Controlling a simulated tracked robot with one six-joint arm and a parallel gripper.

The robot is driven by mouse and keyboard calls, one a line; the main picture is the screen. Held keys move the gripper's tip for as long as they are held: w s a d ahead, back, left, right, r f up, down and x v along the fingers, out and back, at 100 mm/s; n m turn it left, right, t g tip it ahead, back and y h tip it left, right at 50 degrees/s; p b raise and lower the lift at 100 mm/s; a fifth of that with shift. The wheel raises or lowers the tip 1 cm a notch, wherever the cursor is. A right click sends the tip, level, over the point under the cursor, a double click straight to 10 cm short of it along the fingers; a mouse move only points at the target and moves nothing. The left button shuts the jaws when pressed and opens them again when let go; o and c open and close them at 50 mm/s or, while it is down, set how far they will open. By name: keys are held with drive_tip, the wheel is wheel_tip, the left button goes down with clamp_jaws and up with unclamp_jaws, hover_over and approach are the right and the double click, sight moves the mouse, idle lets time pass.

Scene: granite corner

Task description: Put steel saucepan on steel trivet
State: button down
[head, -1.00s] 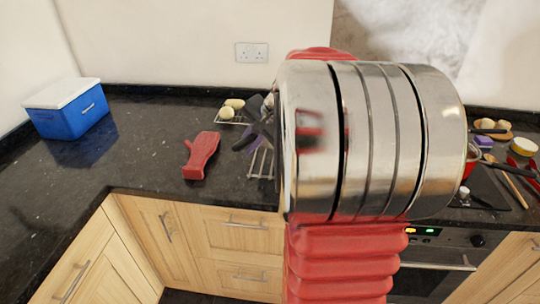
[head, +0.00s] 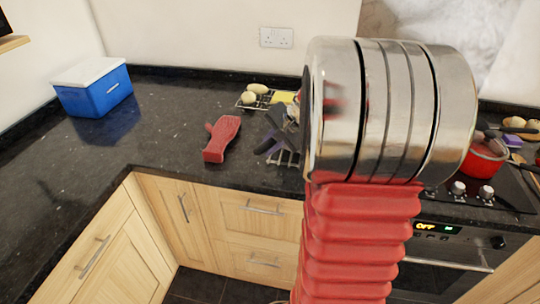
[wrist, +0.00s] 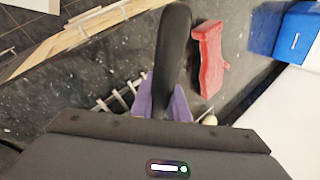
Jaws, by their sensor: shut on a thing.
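My gripper's purple fingertips (wrist: 165,103) are shut on a curved black handle (wrist: 173,50) in the wrist view. It looks like the steel saucepan's handle; I cannot make out the pan body, which is hidden. In the head view my gripper (head: 273,138) is partly behind my own arm, above the counter. The steel trivet (head: 286,158), with thin parallel bars, lies just below it near the counter's front, largely covered by the arm. Its bars also show in the wrist view (wrist: 108,103), left of the fingertips. I cannot tell whether pan and trivet touch.
A red mitt-like thing (head: 222,138) lies just left of the gripper. A wire rack (head: 241,103) with pale round items is behind it. A blue box (head: 95,92) with a white lid stands far left. A red pot (head: 482,160) is on the hob. The left counter is clear.

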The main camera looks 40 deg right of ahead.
drive_tip(key=shift+r, duration=0.1)
drive_tip(key=shift+f, duration=1.9)
drive_tip(key=c, duration=1.7)
unclamp_jaws()
drive_tip(key=shift+r, duration=0.1)
drive_tip(key=v, duration=1.1)
drive_tip(key=shift+s+r, duration=0.25)
drive_tip(key=shift+r, duration=0.05)
